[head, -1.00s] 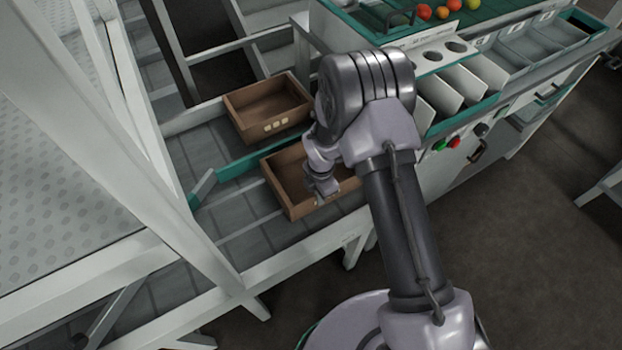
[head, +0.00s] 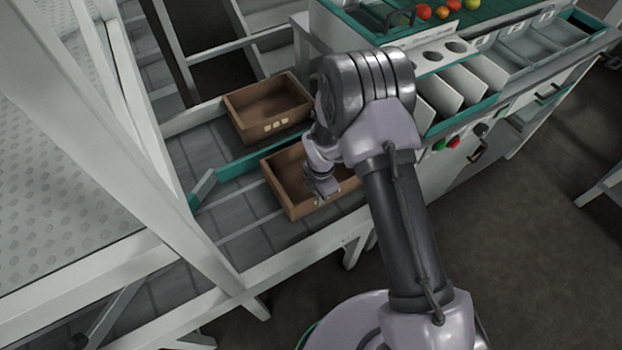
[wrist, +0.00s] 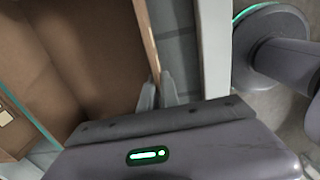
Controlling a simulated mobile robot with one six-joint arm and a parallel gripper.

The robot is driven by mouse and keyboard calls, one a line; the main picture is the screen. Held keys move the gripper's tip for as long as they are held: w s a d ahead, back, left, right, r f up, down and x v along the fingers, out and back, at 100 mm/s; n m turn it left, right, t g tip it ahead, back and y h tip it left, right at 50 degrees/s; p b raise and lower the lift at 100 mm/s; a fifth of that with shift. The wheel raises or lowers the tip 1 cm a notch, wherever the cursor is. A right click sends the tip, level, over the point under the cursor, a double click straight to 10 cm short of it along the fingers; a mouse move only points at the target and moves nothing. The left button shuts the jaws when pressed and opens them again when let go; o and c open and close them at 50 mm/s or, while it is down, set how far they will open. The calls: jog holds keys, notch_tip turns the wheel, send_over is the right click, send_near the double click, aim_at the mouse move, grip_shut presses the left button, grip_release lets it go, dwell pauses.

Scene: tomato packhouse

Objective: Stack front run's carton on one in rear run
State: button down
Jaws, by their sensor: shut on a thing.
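The front run's carton (head: 279,188) is an open brown box on the near roller lane. My gripper (head: 324,190) is at its near right wall. In the wrist view my gripper (wrist: 159,92) has one finger on each side of the wall of this carton (wrist: 146,40), shut on it. The carton looks level and appears to rest on the rollers. The rear run's carton (head: 252,126) is another open, empty-looking brown box with pale labels, behind the teal divider. My arm hides the front carton's right end.
A teal divider rail (head: 240,164) separates the two lanes. A white frame post (head: 150,130) stands left of the lanes. A packing bench (head: 500,75) with bins and tomatoes is at the right. Rollers left of the cartons are clear.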

jog(key=shift+r+p, duration=1.85)
jog(key=shift+r, duration=0.7)
